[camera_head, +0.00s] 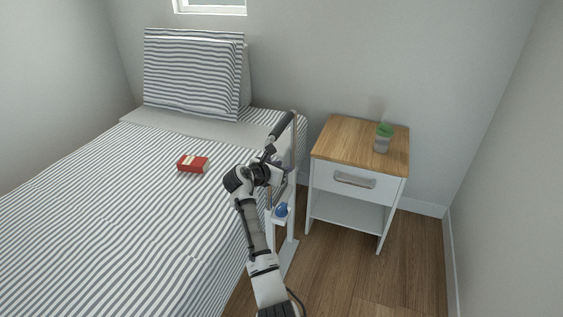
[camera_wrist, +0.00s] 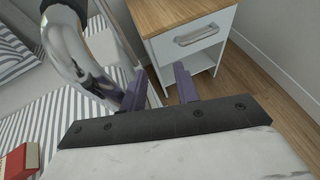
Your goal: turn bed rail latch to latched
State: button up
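The bed rail (camera_head: 292,195) stands upright along the bed's right side, with a dark padded bar (camera_head: 283,125) on top. A blue knob (camera_head: 282,210) sits on a small white plate low on the rail; I cannot tell whether it is the latch. My gripper (camera_head: 287,173) is at the rail, above the blue knob, and covers part of the rail. In the wrist view my gripper (camera_wrist: 160,88) shows two purple fingers apart, with nothing seen between them. A glossy curved part lies by the left finger. The latch's position cannot be made out.
The bed (camera_head: 130,210) fills the left, with a red book (camera_head: 193,164) and striped pillows (camera_head: 192,75) on it. A nightstand (camera_head: 340,140) with a potted plant (camera_head: 383,138) and a drawer handle (camera_head: 354,180) stands right of the rail. Bare wooden floor (camera_head: 350,270) lies in front.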

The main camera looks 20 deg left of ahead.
jog(key=shift+r, duration=1)
